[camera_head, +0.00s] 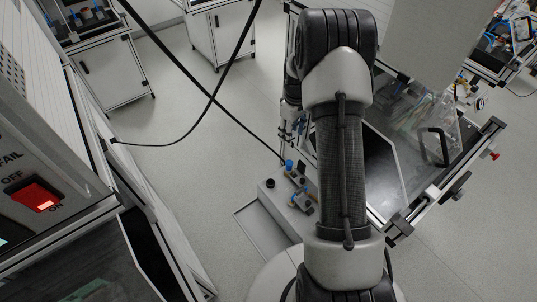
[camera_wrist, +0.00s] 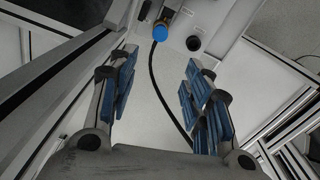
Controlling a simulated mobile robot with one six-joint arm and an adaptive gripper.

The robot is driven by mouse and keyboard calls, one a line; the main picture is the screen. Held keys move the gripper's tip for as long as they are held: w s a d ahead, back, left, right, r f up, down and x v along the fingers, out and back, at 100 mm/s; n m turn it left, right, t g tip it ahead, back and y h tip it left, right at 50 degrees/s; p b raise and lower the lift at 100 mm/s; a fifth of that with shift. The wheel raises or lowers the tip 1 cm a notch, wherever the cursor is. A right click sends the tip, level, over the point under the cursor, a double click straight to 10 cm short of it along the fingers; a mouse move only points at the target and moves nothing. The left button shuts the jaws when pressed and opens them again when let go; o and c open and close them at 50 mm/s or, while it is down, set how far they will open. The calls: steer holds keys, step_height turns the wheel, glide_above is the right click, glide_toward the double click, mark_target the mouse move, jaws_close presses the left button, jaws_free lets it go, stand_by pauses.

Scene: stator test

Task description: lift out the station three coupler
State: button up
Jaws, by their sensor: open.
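My gripper (camera_wrist: 158,72) is open and empty in the wrist view, with blue pads on both fingers. Beyond the fingertips is a blue-ended cylindrical piece (camera_wrist: 160,32), probably a coupler, with a brass-coloured part beside it. The same blue piece (camera_head: 289,164) shows in the head view at the back of a small light-grey bench top. My gripper (camera_head: 285,136) is above and behind it there, partly hidden by my arm. No station number is readable, so I cannot tell which station this is.
A black round fitting (camera_wrist: 194,43) sits right of the blue piece; it also shows in the head view (camera_head: 270,183). Grey and blue parts (camera_head: 302,202) lie nearer. A black cable (camera_wrist: 158,85) runs between my fingers in the picture. Framed machines stand on both sides.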

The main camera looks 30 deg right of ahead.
mark_target(289, 163)
steer(key=f, duration=0.7)
steer(key=f+b, duration=0.1)
steer(key=f, duration=0.6)
steer(key=shift+w+d+f+b, duration=0.15)
steer(key=shift+w+f+b, duration=0.05)
steer(key=shift+f+b, duration=0.1)
steer(key=shift+s+f+b, duration=0.15)
steer(key=shift+f+b, duration=0.35)
steer(key=shift+f, duration=2.4)
jaws_close()
